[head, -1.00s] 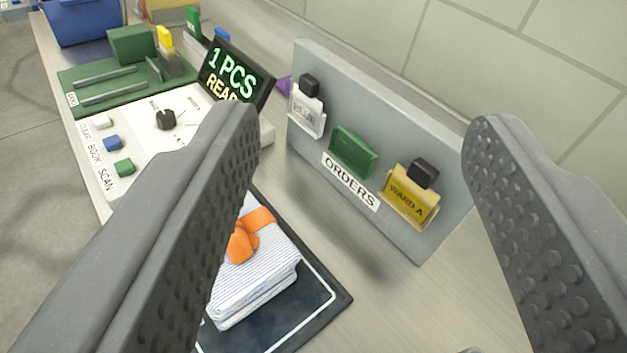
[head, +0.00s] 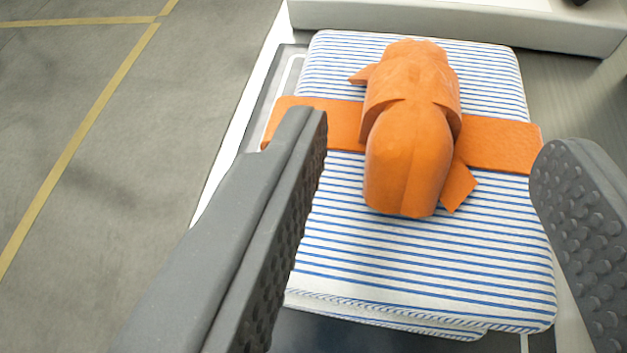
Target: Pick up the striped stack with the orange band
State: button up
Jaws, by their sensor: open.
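The striped stack (head: 430,255) is folded white cloth with blue stripes, large in the head view right of centre. An orange band (head: 500,143) runs across it, with a bulky orange knot (head: 410,135) on top. The stack lies on a dark mat (head: 340,335) with a white line. My gripper (head: 430,150) is open and empty. Its left finger is over the left side of the stack and its right finger is by the right edge. I cannot tell whether either finger touches the stack.
A pale raised edge of a panel (head: 450,22) runs behind the stack. The table's left edge (head: 225,150) is close to the stack. Beyond it is grey floor (head: 90,190) with yellow lines. A strip of bare table (head: 565,90) shows at the right.

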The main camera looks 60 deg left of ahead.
aim_at(423, 115)
jog(key=b+x, duration=0.2)
jog(key=x, duration=0.4)
jog(key=shift+w+a+f, duration=0.2)
jog(key=shift+a, duration=0.05)
grip_shut()
